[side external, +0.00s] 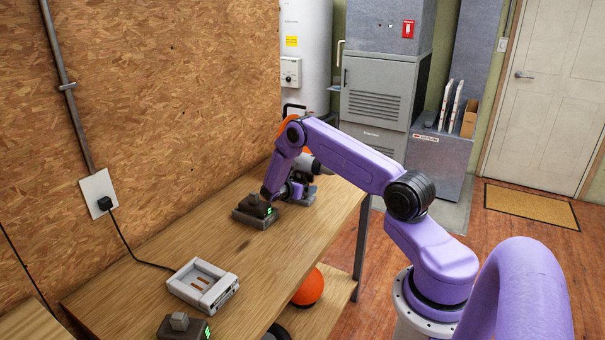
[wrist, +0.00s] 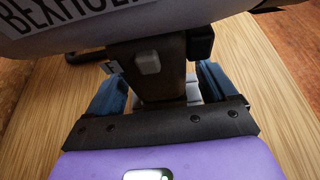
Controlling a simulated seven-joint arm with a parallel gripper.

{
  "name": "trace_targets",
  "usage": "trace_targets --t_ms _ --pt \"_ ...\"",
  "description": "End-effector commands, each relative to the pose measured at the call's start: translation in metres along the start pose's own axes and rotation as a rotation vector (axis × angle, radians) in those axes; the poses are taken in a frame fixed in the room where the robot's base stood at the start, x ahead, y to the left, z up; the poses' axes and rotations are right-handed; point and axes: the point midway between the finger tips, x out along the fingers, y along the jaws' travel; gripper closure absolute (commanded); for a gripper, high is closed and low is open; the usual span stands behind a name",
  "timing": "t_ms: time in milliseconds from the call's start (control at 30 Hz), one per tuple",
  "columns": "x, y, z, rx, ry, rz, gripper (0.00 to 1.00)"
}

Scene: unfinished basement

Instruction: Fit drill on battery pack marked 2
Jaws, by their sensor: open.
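The drill (wrist: 148,62) fills the top of the wrist view, with a pale lettered body and a dark brown handle. My gripper (wrist: 160,90) is open, with one blue finger on each side of the handle; contact cannot be told. In the side view my gripper (side external: 292,190) is low over the far end of the bench, and my arm partly hides the drill (side external: 306,187). A dark battery pack (side external: 250,213) with a green mark stands just left of my gripper. Another battery pack (side external: 178,329) with a green mark is at the near edge. I cannot read either mark for certain.
A pale charger (side external: 202,287) sits on the wooden bench (side external: 200,240), its cord running to a wall outlet (side external: 100,192). The chipboard wall bounds the bench on the left. An orange ball (side external: 309,288) is on the lower shelf. The bench between charger and far pack is clear.

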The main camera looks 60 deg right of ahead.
Motion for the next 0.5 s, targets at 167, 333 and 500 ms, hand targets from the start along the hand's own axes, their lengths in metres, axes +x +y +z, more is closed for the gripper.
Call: trace_targets --t_ms 167,333,500 --pt "0.017 0.000 0.000 0.001 0.001 0.000 0.15" --pt "0.019 0.000 0.000 0.000 0.001 0.001 0.15" --pt "0.019 0.000 0.000 0.000 0.001 0.001 0.41"
